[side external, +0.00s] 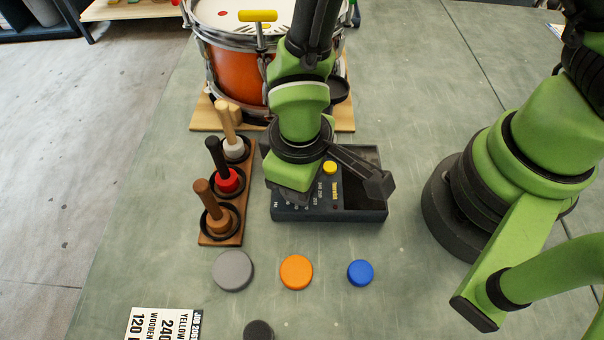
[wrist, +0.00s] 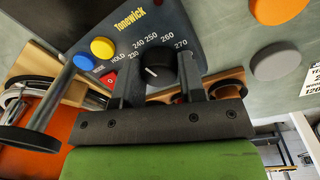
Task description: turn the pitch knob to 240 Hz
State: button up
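The dark Tonewick box (side external: 300,214) stands on the bench in the side view, mostly under my gripper. In the wrist view its panel (wrist: 185,30) shows printed values from 230 to 270 around the black pitch knob (wrist: 160,68). A short white mark on the knob points toward the left, on the low side of the scale; the exact value cannot be read. My gripper (wrist: 160,85) is open, with one finger on each side of the knob. The right finger is close to it, and a gap shows at the left. The side view hides the knob.
A drum (side external: 232,75) stands behind the box. A wooden rack (side external: 220,238) with several mallets is at its left. Grey (side external: 233,270), orange (side external: 296,272) and blue (side external: 360,273) discs lie in front. A printed card (side external: 163,325) lies at the front left.

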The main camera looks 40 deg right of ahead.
jog(key=o, duration=0.4)
jog(key=shift+o, duration=0.2)
jog(key=shift+r, duration=0.1)
notch_tip(320, 180, up, 10)
jog(key=shift+s+a, duration=0.15)
jog(key=shift+a, duration=0.1)
jog(key=d+r+m+t+y, duration=0.25)
jog(key=d+r+m, duration=0.25)
jog(key=d+r, duration=0.55)
jog(key=s+d+r+m+t, duration=0.3)
jog(key=s+d+r+t, duration=0.1)
jog(key=s+d+r, duration=0.1)
jog(key=shift+s+d+r+m, duration=0.25)
jog(key=shift+s+r+m, duration=0.25)
jog(key=shift+r, duration=0.45)
